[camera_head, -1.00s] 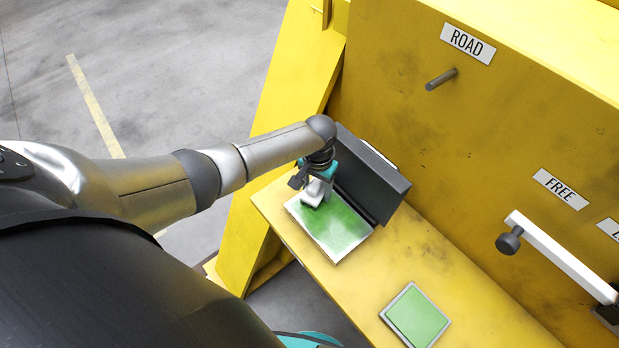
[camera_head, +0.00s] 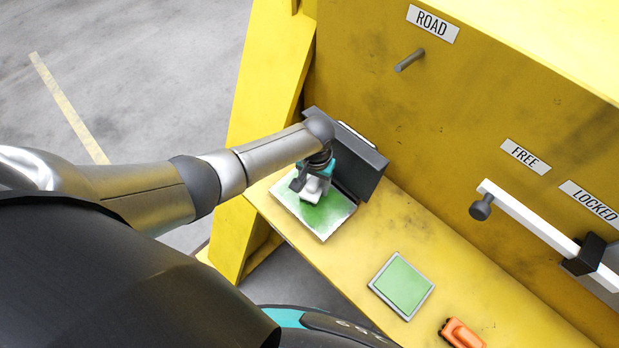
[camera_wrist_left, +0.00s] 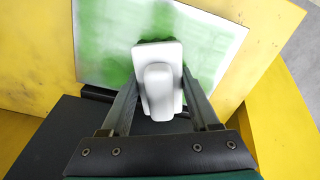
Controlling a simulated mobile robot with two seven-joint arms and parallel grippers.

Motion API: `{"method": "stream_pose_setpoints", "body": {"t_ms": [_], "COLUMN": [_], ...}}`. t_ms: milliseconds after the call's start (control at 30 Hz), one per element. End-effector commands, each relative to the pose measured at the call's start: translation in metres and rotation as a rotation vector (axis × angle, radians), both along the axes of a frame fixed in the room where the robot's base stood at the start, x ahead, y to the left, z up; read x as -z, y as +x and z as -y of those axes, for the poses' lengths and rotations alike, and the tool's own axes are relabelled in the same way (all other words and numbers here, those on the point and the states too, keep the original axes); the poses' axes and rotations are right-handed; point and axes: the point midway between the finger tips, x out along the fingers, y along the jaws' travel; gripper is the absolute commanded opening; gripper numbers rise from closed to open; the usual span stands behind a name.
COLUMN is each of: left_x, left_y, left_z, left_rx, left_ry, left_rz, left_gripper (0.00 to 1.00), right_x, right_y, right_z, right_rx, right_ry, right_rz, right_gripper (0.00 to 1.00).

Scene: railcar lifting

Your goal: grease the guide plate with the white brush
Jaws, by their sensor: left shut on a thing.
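The white brush (camera_wrist_left: 158,88) is held between the two dark fingers of my left gripper (camera_wrist_left: 160,72). In the head view the brush (camera_head: 312,192) is low over the guide plate, at its far side near the black block; whether it touches cannot be told. The guide plate (camera_head: 325,222) is a pale sheet lying on the yellow ledge, smeared with uneven green grease, with whitish edges. The smears also show on the guide plate (camera_wrist_left: 108,45) in the left wrist view. Part of the plate is hidden by the brush and my gripper (camera_head: 315,182). My right gripper is out of view.
A black block (camera_head: 358,165) stands directly behind the plate. A grey-rimmed tray with a green pad (camera_head: 402,287) and an orange object (camera_head: 461,333) lie along the yellow ledge (camera_head: 375,238). A peg (camera_head: 410,59) and a white lever (camera_head: 530,215) stick out from the yellow wall.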

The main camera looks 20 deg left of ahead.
Motion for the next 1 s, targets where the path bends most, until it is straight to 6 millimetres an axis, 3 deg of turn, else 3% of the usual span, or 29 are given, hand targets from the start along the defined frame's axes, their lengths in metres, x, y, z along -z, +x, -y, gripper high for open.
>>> {"method": "stream_pose_setpoints", "body": {"t_ms": [33,200,1000], "left_x": [-0.006,-0.007,-0.006], "left_y": [0.004,-0.001,-0.018], "left_z": [0.016,0.03,0.071], "left_rx": [0.009,0.009,0.007], "left_ry": [-0.024,-0.024,-0.022], "left_rz": [0.019,0.02,0.023], "left_gripper": [0.0,0.0,0.0], "right_x": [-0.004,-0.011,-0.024], "right_y": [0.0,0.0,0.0], "right_z": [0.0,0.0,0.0], "right_rx": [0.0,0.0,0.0], "right_ry": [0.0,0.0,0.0], "right_rz": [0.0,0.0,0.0], "right_gripper": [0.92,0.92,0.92]}}
